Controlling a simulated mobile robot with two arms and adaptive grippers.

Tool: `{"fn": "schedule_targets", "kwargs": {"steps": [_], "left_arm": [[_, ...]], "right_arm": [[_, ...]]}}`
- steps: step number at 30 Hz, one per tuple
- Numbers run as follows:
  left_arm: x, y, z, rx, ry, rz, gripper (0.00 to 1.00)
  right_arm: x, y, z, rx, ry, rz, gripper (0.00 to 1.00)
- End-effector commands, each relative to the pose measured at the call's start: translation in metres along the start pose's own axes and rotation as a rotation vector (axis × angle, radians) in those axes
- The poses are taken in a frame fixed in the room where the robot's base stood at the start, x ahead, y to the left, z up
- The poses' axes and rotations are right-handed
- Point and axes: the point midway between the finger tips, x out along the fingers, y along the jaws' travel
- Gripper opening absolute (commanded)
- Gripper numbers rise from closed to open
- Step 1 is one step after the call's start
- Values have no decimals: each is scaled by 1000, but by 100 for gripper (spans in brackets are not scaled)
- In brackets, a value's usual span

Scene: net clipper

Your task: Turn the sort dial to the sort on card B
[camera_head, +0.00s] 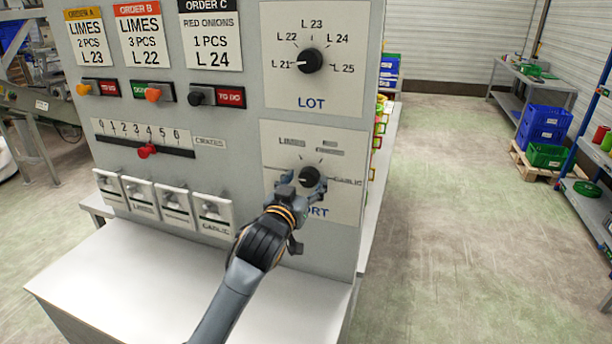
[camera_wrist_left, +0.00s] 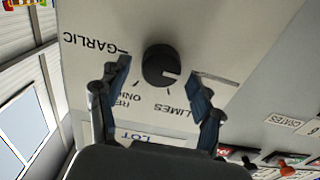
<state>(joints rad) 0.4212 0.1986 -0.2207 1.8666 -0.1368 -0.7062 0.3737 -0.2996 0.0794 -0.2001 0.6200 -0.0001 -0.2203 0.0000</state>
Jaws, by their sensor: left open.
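Card B (camera_head: 139,38), with an orange header, reads LIMES, 3 PCS, L 22. The sort dial (camera_head: 309,177) is a round black knob on a pale plate low on the panel's right side. In the left wrist view the knob (camera_wrist_left: 160,65) appears upside down, with LIMES below right, GARLIC at left and red onions partly hidden between. Its white mark points right, toward a tick whose label I cannot read. My left gripper (camera_head: 302,187) is open; its fingers (camera_wrist_left: 159,88) stand either side of the knob, with gaps visible. My right gripper is not in view.
The LOT dial (camera_head: 310,61) sits above, its mark toward L 21. A red slider (camera_head: 147,151) and several flip switches (camera_head: 174,206) are to the left. A white ledge (camera_head: 120,285) juts out below the panel. Open floor lies to the right.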

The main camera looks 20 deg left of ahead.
Motion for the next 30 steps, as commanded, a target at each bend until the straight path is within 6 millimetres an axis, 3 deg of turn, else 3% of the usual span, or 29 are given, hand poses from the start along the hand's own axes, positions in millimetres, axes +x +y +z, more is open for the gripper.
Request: {"fn": "schedule_targets", "kwargs": {"steps": [12,13,21,30], "left_arm": [[10,0,0,0,0,0,66],[10,0,1,0,-1,0,64],[10,0,1,0,-1,0,13],[10,0,0,33,-1,0,12]], "right_arm": [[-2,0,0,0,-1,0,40],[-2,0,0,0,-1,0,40],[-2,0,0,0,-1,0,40],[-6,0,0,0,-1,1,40]]}}
